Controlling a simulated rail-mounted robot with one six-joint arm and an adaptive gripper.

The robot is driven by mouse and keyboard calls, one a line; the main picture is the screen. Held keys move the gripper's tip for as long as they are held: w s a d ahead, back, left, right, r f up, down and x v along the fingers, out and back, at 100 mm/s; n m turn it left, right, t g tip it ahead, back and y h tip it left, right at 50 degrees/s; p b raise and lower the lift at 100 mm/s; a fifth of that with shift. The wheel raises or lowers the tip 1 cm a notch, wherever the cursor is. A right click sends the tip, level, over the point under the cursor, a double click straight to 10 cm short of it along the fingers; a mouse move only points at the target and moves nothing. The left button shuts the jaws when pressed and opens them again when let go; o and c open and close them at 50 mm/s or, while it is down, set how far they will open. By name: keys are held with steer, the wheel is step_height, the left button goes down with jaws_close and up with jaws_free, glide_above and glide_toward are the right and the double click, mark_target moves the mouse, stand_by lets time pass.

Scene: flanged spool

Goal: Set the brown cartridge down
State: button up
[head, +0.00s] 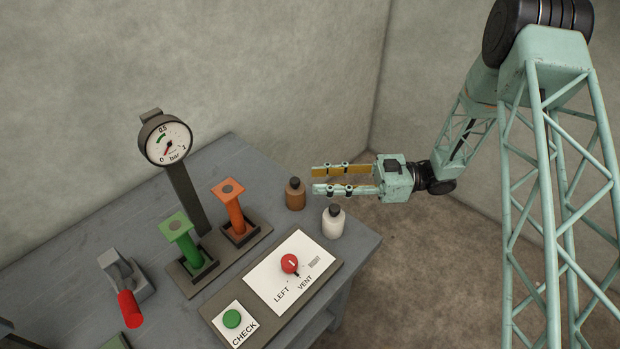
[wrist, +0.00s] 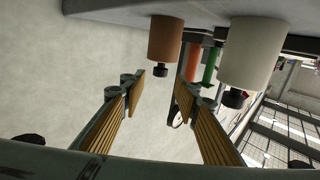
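The brown cartridge (head: 295,196), a short cylinder with a dark cap, stands upright on the grey table near its back right edge. In the wrist view, the brown cartridge (wrist: 164,40) appears upside down, its base against the table and apart from the fingers. My gripper (head: 314,180) is open, with its two padded fingers pointing left, close to the brown cartridge. In the wrist view nothing is between the fingertips (wrist: 160,95). The white cartridge (head: 333,222) stands upright in front of the brown one and also shows in the wrist view (wrist: 249,52).
A green spool (head: 180,236) and an orange spool (head: 234,208) stand in dark holders, with a pressure gauge (head: 166,141) behind. A panel with a red knob (head: 289,263) and green button (head: 232,319) lies in front. A red-handled lever (head: 129,305) is at left.

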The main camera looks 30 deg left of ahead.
steer(key=shift+p+v, duration=0.3)
steer(key=shift+v, duration=1.95)
